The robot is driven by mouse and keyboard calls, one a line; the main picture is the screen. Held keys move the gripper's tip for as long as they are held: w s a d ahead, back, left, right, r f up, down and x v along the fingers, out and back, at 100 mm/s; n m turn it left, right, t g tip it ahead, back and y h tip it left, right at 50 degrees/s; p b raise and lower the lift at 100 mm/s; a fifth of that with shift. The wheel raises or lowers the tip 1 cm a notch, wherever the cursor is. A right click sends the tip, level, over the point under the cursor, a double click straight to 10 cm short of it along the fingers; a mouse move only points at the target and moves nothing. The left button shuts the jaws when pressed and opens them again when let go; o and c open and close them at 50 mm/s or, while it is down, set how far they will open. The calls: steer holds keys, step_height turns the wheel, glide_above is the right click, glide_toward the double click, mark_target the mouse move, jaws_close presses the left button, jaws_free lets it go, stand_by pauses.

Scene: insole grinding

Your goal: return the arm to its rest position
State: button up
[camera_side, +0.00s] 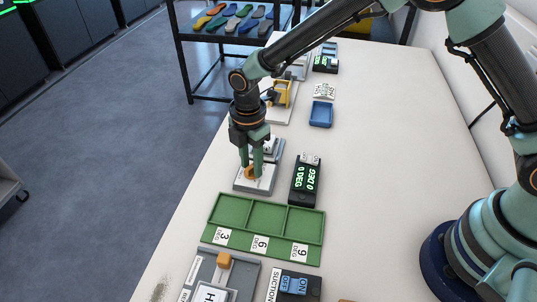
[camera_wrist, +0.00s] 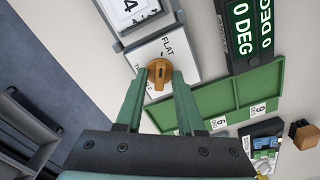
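My gripper (camera_side: 251,169) points down over a white plate (camera_side: 262,184) on the bench in the side view. Its two green fingers stand apart on either side of an orange knob (camera_side: 250,173). In the wrist view the gripper (camera_wrist: 160,74) has the knob (camera_wrist: 160,71) between its fingertips, with slim gaps or light contact that I cannot tell apart. The white plate (camera_wrist: 178,48) reads "FLAT" there; its other label is partly hidden by a finger. My arm reaches out across the bench, away from its base.
A black display (camera_side: 306,180) reading 0 DEG and 030 DEG stands right of the plate. A green tray (camera_side: 265,215) with three empty compartments lies in front. Farther back are a blue bin (camera_side: 321,114) and a yellow device (camera_side: 284,93). The bench's right middle is clear.

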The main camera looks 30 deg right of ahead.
steer(key=shift+r, duration=0.1)
stand_by(0.4)
jaws_close()
steer(key=m, duration=0.5)
steer(key=shift+m, duration=0.4)
steer(key=m, duration=0.4)
steer(key=shift+m, duration=0.4)
steer(key=shift+c, duration=1.2)
jaws_free()
steer(key=shift+m, duration=0.4)
steer(key=shift+o, duration=1.2)
steer(key=shift+r, duration=3.5)
